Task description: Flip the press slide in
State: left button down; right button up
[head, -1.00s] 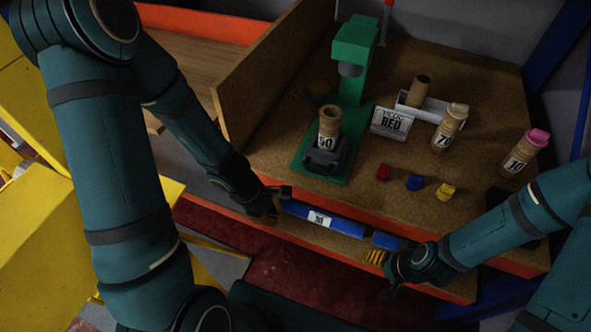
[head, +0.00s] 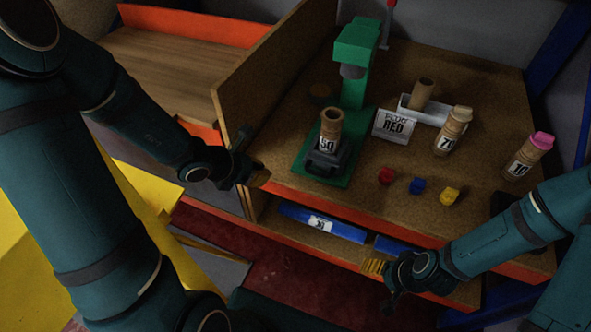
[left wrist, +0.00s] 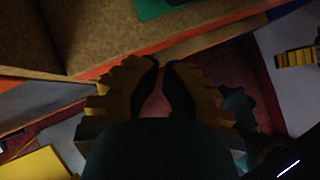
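The green press (head: 357,55) stands upright on the workbench. Its dark slide (head: 325,162) sits at the front of the green base, forward of the press head. A brown tube marked with what looks like 50 (head: 330,130) stands upright on it. My left gripper (head: 262,177) is at the bench's front left edge, left of and apart from the slide. In the left wrist view its yellow fingers (left wrist: 162,68) have a narrow gap with nothing between them. My right gripper (head: 372,267) is low at the bench's front; its finger opening cannot be made out.
A sign reading RED (head: 393,126) and a white holder with a tube (head: 424,93) stand right of the press. Tubes 70 (head: 453,130) and 10 (head: 528,156) stand farther right. Red (head: 386,175), blue (head: 416,185) and yellow (head: 450,195) pieces lie in front. A wooden panel (head: 258,80) borders the left.

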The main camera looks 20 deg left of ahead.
pick_arm(q)
jog(key=b, duration=0.4)
send_near(304, 172)
notch_tip(304, 172, down, 4)
jog(key=shift+s+r, duration=0.1)
jog(key=shift+s, duration=0.05)
jog(key=shift+w+d, duration=0.35)
jog(key=shift+w, duration=0.2)
jog(key=shift+w+d, duration=0.35)
jog(key=shift+w, duration=0.15)
jog(key=shift+w+d, duration=0.35)
jog(key=shift+w, duration=0.25)
pick_arm(e)
jog(key=f, duration=0.4)
jog(key=shift+w, duration=0.4)
pick_arm(q)
jog(key=shift+w, duration=0.1)
